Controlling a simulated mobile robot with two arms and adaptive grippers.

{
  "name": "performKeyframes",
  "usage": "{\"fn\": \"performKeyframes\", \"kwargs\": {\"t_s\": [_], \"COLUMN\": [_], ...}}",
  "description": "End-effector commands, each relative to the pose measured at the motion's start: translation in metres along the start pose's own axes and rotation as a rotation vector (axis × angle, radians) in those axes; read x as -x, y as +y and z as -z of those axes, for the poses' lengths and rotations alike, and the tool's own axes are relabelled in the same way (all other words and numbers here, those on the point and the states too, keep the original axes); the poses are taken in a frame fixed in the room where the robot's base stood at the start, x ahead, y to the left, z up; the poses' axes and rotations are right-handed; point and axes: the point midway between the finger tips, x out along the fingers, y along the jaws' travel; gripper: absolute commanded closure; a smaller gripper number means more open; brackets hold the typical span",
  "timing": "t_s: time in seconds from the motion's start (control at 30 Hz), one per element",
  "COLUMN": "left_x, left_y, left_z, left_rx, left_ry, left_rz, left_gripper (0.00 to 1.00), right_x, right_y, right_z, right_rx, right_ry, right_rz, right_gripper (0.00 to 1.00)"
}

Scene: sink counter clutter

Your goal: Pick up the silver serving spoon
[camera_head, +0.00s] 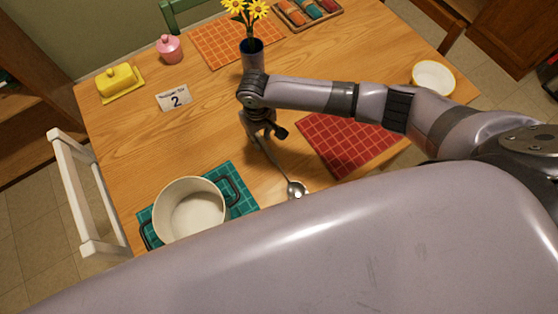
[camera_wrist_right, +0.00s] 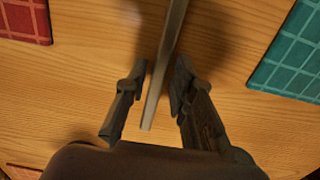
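The silver serving spoon (camera_head: 297,188) lies on the wooden table, its bowl toward me and its handle running up-left under my right gripper (camera_head: 264,132). In the right wrist view the spoon's handle (camera_wrist_right: 164,60) runs between the two fingers of my right gripper (camera_wrist_right: 159,78). The fingers are apart, with a visible gap on the left side of the handle; the right finger is close to it, and I cannot tell if it touches. The handle's end shows between the fingers. My left gripper is not in view.
A white pot (camera_head: 192,212) stands on a teal mat (camera_head: 238,205) left of the spoon. A red mat (camera_head: 345,150) lies to the right. A flower vase (camera_head: 252,57) stands behind my right gripper. The left-centre table is mostly clear.

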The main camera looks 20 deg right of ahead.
Motion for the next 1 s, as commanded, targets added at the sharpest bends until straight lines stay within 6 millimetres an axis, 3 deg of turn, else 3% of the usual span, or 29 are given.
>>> {"fn": "performKeyframes", "kwargs": {"t_s": [0.3, 0.77, 1.0], "left_x": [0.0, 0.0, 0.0], "left_y": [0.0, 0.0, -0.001], "left_z": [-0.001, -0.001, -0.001], "left_rx": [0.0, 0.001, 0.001], "left_ry": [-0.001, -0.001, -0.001], "left_rz": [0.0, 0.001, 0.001], "left_gripper": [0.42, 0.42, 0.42], "right_x": [0.0, 0.001, 0.015], "right_y": [0.0, 0.0, 0.0], "right_z": [0.0, 0.0, 0.001], "right_rx": [0.0, 0.0, 0.0], "right_ry": [0.0, 0.0, 0.002], "right_rz": [0.0, 0.0, 0.001], "right_gripper": [1.0, 1.0, 1.0]}}
